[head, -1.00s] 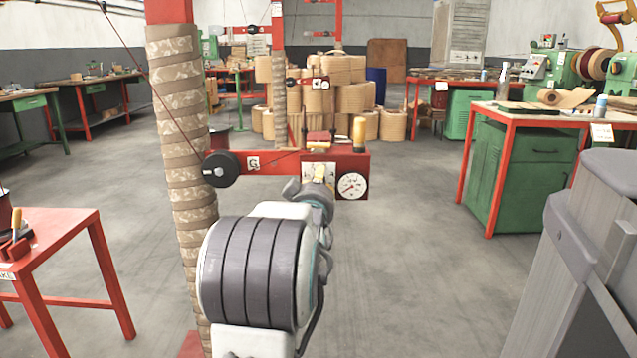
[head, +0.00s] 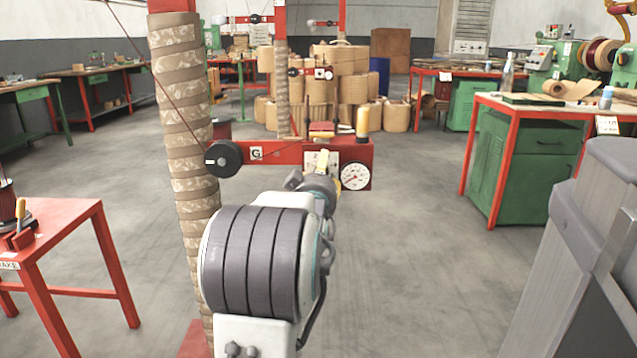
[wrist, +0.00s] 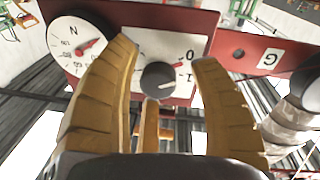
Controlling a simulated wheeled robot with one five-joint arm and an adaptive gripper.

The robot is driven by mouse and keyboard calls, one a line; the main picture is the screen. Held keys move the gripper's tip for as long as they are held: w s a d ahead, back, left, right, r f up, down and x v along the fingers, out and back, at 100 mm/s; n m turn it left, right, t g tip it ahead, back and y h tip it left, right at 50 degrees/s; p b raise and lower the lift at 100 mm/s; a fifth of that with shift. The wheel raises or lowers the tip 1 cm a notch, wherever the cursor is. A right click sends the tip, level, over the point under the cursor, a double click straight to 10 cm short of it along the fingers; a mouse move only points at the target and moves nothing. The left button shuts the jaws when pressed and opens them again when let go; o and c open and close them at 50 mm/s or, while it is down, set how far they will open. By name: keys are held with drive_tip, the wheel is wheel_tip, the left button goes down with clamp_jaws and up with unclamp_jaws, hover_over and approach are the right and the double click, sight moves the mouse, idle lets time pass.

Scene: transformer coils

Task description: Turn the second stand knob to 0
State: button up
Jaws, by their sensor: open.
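In the head view, my gripper (head: 322,165) is in front of the red stand arm (head: 285,152) and hides the knob. The white gauge (head: 354,176) is just right of it.
A black pulley (head: 223,158) and a wrapped column (head: 185,140) stand left of the panel. A red table (head: 65,235) is at the left. A green cabinet (head: 530,165) under a bench is at the right. The floor between is clear.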

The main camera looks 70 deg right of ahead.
drive_tip(key=v, duration=1.1)
drive_tip(key=shift+a, duration=0.3)
drive_tip(key=shift+s, duration=0.1)
